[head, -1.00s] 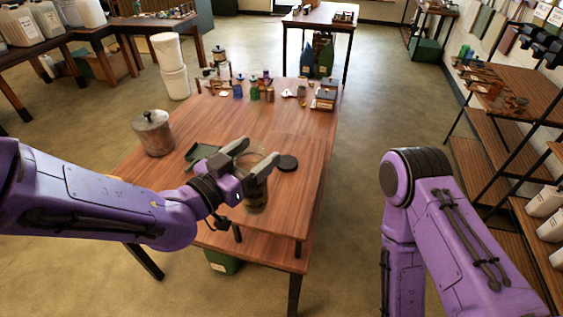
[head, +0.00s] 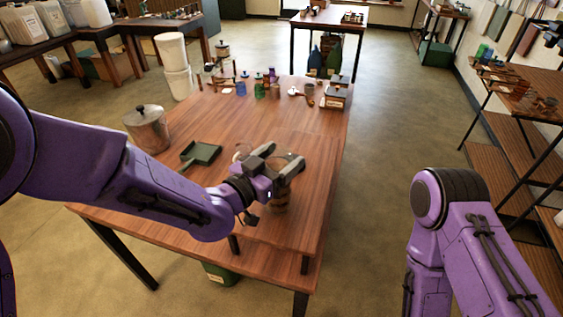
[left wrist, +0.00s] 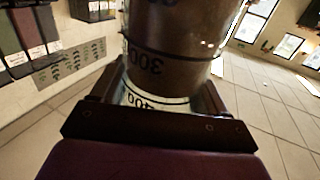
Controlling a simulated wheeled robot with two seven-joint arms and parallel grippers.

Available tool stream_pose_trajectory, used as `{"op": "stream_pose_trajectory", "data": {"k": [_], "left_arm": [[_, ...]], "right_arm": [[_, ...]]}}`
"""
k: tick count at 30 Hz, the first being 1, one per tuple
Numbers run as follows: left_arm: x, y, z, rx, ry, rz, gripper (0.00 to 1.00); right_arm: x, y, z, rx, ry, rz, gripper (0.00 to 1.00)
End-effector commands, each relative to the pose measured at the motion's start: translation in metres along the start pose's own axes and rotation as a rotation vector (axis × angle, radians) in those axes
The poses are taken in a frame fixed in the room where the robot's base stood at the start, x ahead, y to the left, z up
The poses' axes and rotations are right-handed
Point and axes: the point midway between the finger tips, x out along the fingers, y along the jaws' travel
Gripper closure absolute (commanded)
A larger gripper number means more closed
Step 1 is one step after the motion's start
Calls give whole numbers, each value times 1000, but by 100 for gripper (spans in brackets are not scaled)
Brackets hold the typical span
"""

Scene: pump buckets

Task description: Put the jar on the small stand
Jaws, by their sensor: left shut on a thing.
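The jar (head: 281,196) is clear with dark brown contents. My left gripper (head: 277,165) is shut around it, over the near right part of the wooden table in the head view. The left wrist view shows the jar (left wrist: 165,60) close up between the fingers, with printed numbers on its wall. A raised wooden board (head: 275,236) with dark legs, at the table's near right, looks like the small stand. The jar appears above or on this board; I cannot tell if its base touches. My right gripper is out of view.
A lidded metal pot (head: 148,130) and a green dustpan-like tray (head: 201,153) are left of the jar. Several small bottles and boxes line the table's far end. White buckets (head: 174,65) stand beyond it. The middle of the table (head: 235,115) is clear.

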Motion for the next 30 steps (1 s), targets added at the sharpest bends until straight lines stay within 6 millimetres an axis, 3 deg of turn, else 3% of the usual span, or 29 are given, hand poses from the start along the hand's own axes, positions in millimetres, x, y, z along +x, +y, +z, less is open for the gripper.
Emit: {"op": "stream_pose_trajectory", "data": {"k": [6, 7, 9, 18, 29, 30], "left_arm": [[0, 0, 4, 0, 3, 0, 100], [0, 0, 3, 0, 0, 1, 16], [0, 0, 3, 0, 0, 1, 0], [-3, 0, -2, 0, 0, 1, 0], [-87, 0, 0, -1, 1, -1, 0], [-94, 0, -5, -3, -1, 1, 0]], "right_arm": [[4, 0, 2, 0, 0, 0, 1], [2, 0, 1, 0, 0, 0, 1], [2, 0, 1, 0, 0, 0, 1], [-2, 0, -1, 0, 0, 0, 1], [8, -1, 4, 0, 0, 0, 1], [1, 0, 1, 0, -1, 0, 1]]}}
